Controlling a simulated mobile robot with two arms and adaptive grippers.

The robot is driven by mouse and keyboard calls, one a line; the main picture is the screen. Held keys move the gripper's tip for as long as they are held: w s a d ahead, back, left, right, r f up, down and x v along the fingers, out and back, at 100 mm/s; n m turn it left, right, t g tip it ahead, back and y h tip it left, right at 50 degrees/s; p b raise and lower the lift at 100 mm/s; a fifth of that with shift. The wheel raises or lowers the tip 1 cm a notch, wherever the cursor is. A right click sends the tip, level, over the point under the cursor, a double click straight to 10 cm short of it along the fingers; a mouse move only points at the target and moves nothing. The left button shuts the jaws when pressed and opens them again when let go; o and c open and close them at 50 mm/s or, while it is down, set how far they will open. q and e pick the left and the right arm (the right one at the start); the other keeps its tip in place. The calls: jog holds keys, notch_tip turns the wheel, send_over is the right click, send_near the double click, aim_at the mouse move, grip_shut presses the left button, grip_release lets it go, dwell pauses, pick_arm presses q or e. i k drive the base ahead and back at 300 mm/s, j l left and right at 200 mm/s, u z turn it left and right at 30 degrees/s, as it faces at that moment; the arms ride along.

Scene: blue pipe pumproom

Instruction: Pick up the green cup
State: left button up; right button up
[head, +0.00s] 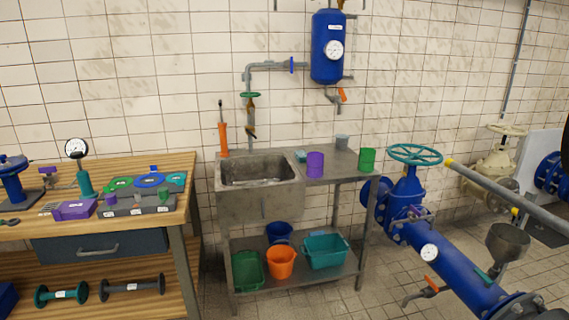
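The green cup (367,160) stands upright on the right end of the grey sink bench (334,175). A purple cup (315,164) stands to its left near the front edge, and a grey cup (342,142) stands behind, between the two. All three are apart from one another. The green cup is in full view with nothing in front of it. Neither of my grippers shows in the head view.
A stone sink basin (262,172) fills the bench's left side. A blue pipe (440,255) with a teal handwheel (414,154) stands close right of the bench. A wooden workbench (180,180) with tools is at left. Buckets (281,262) sit on the lower shelf.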

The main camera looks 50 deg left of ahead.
aim_at(367, 155)
jog(key=u, duration=1.3)
